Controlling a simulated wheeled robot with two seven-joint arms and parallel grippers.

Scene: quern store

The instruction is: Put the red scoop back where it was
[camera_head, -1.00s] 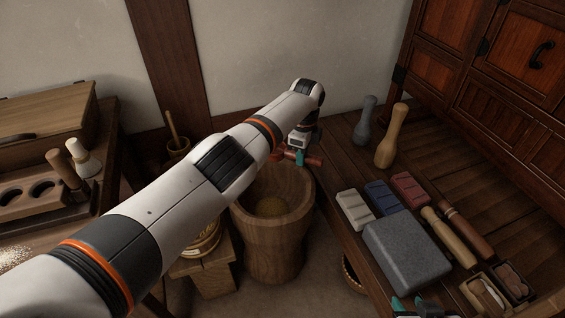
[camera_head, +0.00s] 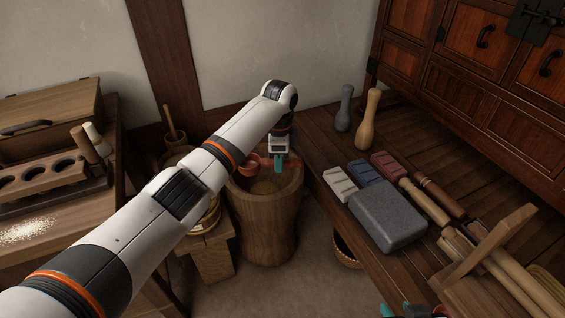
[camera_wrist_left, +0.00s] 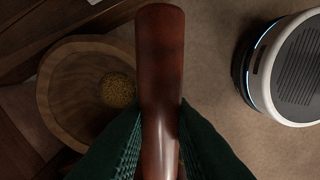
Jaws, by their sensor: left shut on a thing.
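My left gripper (camera_head: 279,166) is shut on the handle of the red scoop (camera_head: 249,165). In the head view it holds the scoop over the far part of the wooden mortar (camera_head: 268,225), with the scoop's bowl toward the left. In the left wrist view the dark red handle (camera_wrist_left: 162,85) runs between the two green fingers (camera_wrist_left: 160,140). The mortar (camera_wrist_left: 60,110) lies to its left there, with a little yellow grain in it. The scoop's bowl is out of that view. My right gripper (camera_head: 409,310) shows only fingertips at the bottom edge, apart and empty.
On the right bench are a grey stone block (camera_head: 388,217), three coloured bars (camera_head: 366,172), two standing pestles (camera_head: 368,120) and wooden tools (camera_head: 490,260). A small stool (camera_head: 213,250) stands left of the mortar. The left table (camera_head: 25,255) holds a holed rack (camera_head: 45,180) and spilled grain.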

